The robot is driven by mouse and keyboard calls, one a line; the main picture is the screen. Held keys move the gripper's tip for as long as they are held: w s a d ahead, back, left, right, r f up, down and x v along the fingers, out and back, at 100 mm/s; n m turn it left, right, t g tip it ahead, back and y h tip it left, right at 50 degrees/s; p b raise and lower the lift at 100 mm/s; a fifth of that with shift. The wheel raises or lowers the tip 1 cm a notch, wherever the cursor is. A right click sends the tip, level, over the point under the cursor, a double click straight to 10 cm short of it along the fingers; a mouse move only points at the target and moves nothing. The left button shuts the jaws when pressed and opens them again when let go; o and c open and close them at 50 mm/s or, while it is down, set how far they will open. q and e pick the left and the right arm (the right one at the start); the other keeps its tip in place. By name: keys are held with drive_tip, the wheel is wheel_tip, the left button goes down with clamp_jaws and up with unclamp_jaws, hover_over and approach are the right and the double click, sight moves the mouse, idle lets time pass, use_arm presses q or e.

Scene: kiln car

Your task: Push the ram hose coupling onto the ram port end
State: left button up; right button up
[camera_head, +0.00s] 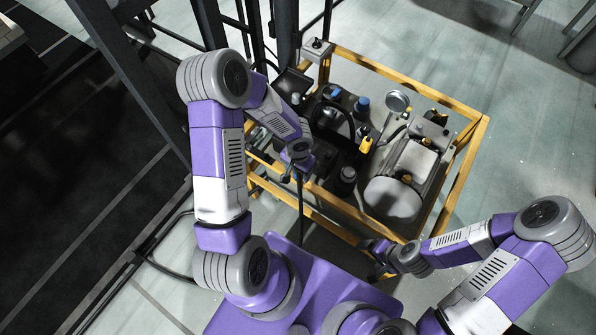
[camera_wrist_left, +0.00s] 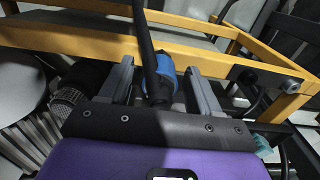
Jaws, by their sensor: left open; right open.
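My left gripper (camera_head: 287,178) is at the left side of the yellow frame, pointing down. In the left wrist view its two grey fingers (camera_wrist_left: 160,88) are open, one on each side of a blue coupling (camera_wrist_left: 166,75) on a black hose (camera_wrist_left: 147,35). Whether the fingers touch the coupling cannot be told. In the head view a dark hose (camera_head: 301,212) hangs below the gripper. My right gripper (camera_head: 378,264) is open near the frame's front corner.
The yellow frame (camera_head: 440,92) holds a power unit with a grey motor (camera_head: 393,198), a gauge (camera_head: 397,101), blue caps (camera_head: 362,104) and a yellow handle (camera_head: 366,145). Dark posts (camera_head: 287,30) stand behind at the left. Open floor (camera_head: 530,130) lies to the right.

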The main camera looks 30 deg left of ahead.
use_arm(q)
drive_tip(key=shift+b, duration=0.3)
idle(0.5)
clamp_jaws()
idle(0.6)
drive_tip(key=shift+r+p, duration=0.3)
drive_tip(key=shift+r, duration=0.15)
drive_tip(key=shift+r+p, duration=0.7)
drive_tip(key=shift+r, duration=0.3)
wheel_tip(320, 180, up, 6)
drive_tip(key=p, duration=0.4)
drive_tip(key=shift+r+p, duration=0.15)
drive_tip(key=shift+p, duration=0.2)
